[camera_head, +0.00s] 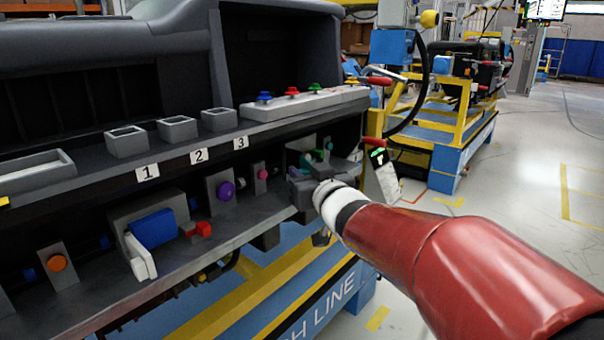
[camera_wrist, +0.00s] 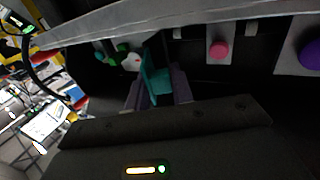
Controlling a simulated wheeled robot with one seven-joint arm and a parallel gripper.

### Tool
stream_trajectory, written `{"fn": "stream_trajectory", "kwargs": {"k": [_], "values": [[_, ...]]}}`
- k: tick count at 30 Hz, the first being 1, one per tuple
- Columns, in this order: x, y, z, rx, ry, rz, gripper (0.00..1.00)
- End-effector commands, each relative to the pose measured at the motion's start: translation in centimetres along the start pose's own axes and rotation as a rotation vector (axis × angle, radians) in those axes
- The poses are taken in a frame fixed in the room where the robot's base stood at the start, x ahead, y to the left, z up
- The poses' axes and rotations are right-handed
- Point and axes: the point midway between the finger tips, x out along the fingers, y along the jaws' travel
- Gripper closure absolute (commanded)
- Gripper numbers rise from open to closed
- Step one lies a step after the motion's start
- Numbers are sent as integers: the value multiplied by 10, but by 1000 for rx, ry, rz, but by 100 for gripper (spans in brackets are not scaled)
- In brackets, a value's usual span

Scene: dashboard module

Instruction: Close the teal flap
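The teal flap (camera_wrist: 157,82) shows in the wrist view straight ahead of my gripper, in the space between the two dark finger tips. A darker teal upright part rises behind it. In the head view a small bit of teal (camera_head: 320,155) shows just beyond my gripper, under the dashboard ledge. My gripper (camera_wrist: 159,88) has its fingers apart, one on each side of the flap. I cannot tell whether either finger touches it. In the head view my gripper (camera_head: 308,182) is at the right end of the lower shelf, and its wrist hides part of that area.
A pink knob (camera_wrist: 219,49) and a purple knob (camera_wrist: 312,53) sit to the right. The ledge (camera_head: 300,112) overhangs the shelf. Open floor lies at the right.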

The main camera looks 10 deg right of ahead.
Motion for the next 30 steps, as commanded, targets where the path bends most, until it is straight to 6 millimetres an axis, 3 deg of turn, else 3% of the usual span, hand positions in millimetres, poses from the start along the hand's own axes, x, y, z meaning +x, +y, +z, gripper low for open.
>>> {"fn": "stream_trajectory", "kwargs": {"k": [14,30], "values": [[0,0,-1,-1,-1,-66,100],[1,24,2,0,-6,-475,100]]}}
